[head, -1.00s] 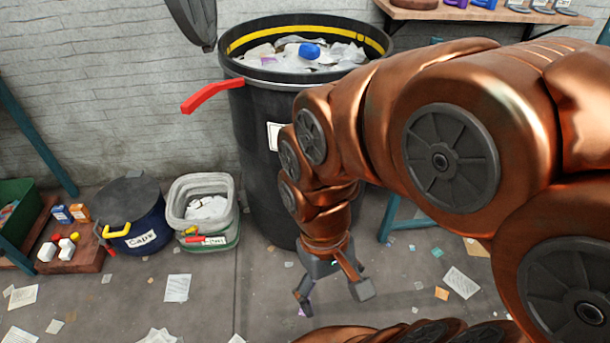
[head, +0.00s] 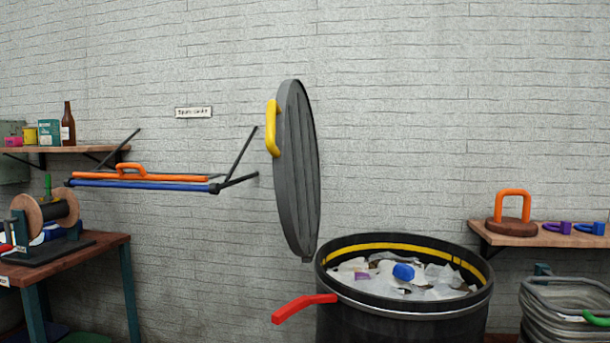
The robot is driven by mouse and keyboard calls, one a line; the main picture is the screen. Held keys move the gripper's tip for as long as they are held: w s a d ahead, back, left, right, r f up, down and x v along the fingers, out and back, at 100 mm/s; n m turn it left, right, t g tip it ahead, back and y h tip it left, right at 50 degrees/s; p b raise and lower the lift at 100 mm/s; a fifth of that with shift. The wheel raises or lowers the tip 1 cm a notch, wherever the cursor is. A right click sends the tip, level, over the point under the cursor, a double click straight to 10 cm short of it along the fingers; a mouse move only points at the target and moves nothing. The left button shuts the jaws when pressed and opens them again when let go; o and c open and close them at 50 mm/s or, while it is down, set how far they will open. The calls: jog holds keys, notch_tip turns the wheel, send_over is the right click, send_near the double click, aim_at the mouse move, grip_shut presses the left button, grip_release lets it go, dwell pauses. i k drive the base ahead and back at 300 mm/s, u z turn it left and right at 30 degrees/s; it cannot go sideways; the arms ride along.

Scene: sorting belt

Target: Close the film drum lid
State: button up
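The film drum (head: 404,322) is a large black drum with a yellow band inside its rim, full of crumpled clear film (head: 440,277) and a blue piece (head: 403,271). Its dark grey round lid (head: 298,170) stands upright, open, at the drum's left side. A yellow handle (head: 272,128) is on the lid's left face. A red lever (head: 303,306) sticks out to the left from the drum's rim. My gripper is not in the current head view.
An orange and blue rack (head: 140,181) juts from the wall at left. A bench (head: 66,262) with a spool stands at far left. A shelf (head: 545,236) with an orange-handled object is at right, above stacked grey bins (head: 565,310).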

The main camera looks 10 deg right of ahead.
aim_at(291, 140)
jog(key=u, duration=0.55)
jog(key=i, duration=0.9)
jog(key=u, duration=1.5)
